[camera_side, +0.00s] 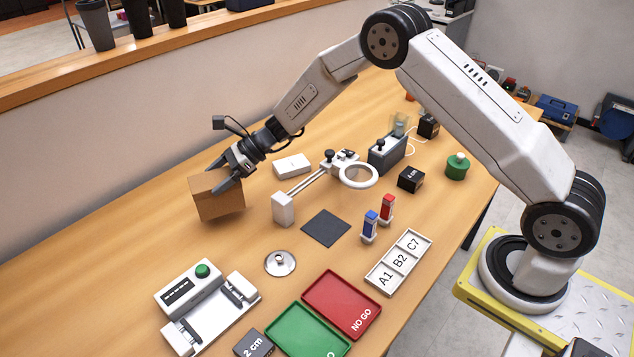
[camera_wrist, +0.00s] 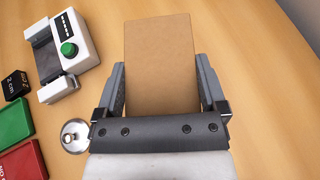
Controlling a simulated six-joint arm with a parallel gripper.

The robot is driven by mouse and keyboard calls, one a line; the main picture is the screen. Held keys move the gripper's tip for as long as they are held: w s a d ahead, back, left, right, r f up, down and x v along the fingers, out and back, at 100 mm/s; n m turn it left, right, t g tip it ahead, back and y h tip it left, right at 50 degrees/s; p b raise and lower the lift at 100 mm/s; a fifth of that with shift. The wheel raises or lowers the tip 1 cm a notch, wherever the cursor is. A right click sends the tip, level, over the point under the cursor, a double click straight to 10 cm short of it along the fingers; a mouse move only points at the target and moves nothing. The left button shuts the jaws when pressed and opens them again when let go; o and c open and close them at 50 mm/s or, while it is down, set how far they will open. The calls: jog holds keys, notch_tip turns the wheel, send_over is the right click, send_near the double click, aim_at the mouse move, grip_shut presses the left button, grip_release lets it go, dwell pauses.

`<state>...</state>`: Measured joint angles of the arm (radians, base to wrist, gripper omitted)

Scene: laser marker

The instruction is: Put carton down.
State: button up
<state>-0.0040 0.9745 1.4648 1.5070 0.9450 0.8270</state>
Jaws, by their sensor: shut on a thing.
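A brown cardboard carton (camera_side: 219,203) is at the left of the wooden table in the side view, near the back wall. My gripper (camera_side: 221,186) is shut on it, with a finger on either side. In the wrist view the carton (camera_wrist: 161,62) fills the space between the two fingers (camera_wrist: 163,92). The carton looks slightly tilted in the side view. I cannot tell whether its underside touches the table.
Bare table (camera_side: 110,250) lies left of and in front of the carton. A white device with a green button (camera_side: 202,271), a metal disc (camera_side: 280,263), a dark square mat (camera_side: 326,228), a magnifier stand (camera_side: 283,209) and a white box (camera_side: 292,166) stand to the right and front.

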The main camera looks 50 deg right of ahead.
jog(key=shift+w+a+f, duration=0.1)
jog(key=shift+w+f, duration=0.2)
jog(key=shift+f, duration=1.5)
jog(key=shift+f, duration=0.15)
jog(key=o, duration=1.1)
jog(key=shift+s+d+r, duration=0.15)
jog(key=shift+d+r, duration=0.2)
jog(key=shift+d, duration=0.05)
jog(key=v, duration=1.1)
jog(key=shift+d, duration=0.1)
